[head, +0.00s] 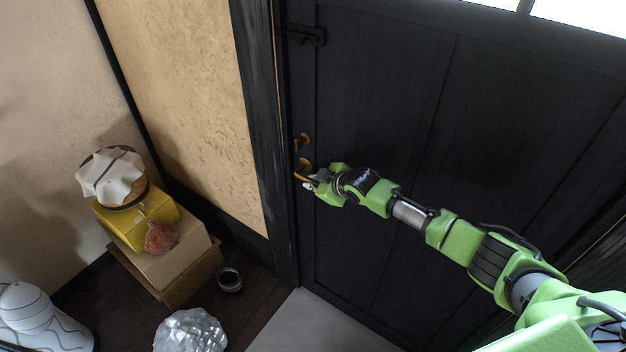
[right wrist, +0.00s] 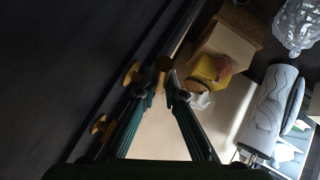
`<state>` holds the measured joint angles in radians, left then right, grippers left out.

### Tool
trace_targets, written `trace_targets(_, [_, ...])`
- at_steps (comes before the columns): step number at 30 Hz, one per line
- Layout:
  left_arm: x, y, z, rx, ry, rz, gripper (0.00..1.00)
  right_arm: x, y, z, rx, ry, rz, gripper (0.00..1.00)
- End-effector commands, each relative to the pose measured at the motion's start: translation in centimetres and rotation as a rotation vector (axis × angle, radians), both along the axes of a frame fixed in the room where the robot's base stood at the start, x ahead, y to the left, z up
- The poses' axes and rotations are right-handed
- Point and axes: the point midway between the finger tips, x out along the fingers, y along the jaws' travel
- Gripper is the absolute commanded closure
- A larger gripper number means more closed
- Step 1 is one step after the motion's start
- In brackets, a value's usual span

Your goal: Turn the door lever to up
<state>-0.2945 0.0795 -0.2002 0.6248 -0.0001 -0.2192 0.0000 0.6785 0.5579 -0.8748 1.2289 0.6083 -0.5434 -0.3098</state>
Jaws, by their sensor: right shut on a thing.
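A dark panelled door (head: 385,90) fills the right of the head view. Its brass lever (head: 304,164) is near the door's left edge, and its base shows as a gold piece in the right wrist view (right wrist: 131,73). My right gripper (head: 309,182) is at the lever, shut on it, with my arm reaching in from the lower right. In the right wrist view my right gripper's fingers (right wrist: 161,88) stand a little apart. The fingers partly hide the lever, so I cannot tell its exact angle. My left gripper is not in view.
A second brass fitting (head: 301,142) sits just above the lever, and a black latch (head: 305,35) is higher up. A low wooden stand (head: 190,272) with boxes and a cloth-topped pot (head: 112,175) is to the left. A glass vessel (head: 190,331) stands on the floor.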

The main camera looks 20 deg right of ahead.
Motion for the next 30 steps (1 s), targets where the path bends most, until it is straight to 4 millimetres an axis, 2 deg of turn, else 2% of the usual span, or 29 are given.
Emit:
trace_targets(7, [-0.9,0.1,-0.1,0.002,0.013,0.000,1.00,-0.4,0.3,-0.5,-0.003,0.010,0.005,1.00])
trace_targets(8, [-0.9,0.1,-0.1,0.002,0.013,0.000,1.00,-0.3,0.3,-0.5,-0.003,0.010,0.005,0.82])
trace_targets(9, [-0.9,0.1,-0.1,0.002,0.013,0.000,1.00,-0.3,0.3,-0.5,-0.002,0.009,0.005,0.73])
trace_targets(22, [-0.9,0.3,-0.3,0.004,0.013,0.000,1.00,-0.4,0.0,0.1,-0.001,0.002,0.002,0.73])
trace_targets(30, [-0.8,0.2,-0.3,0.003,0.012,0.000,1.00,-2.9,-0.8,2.1,-0.002,0.002,0.003,0.73])
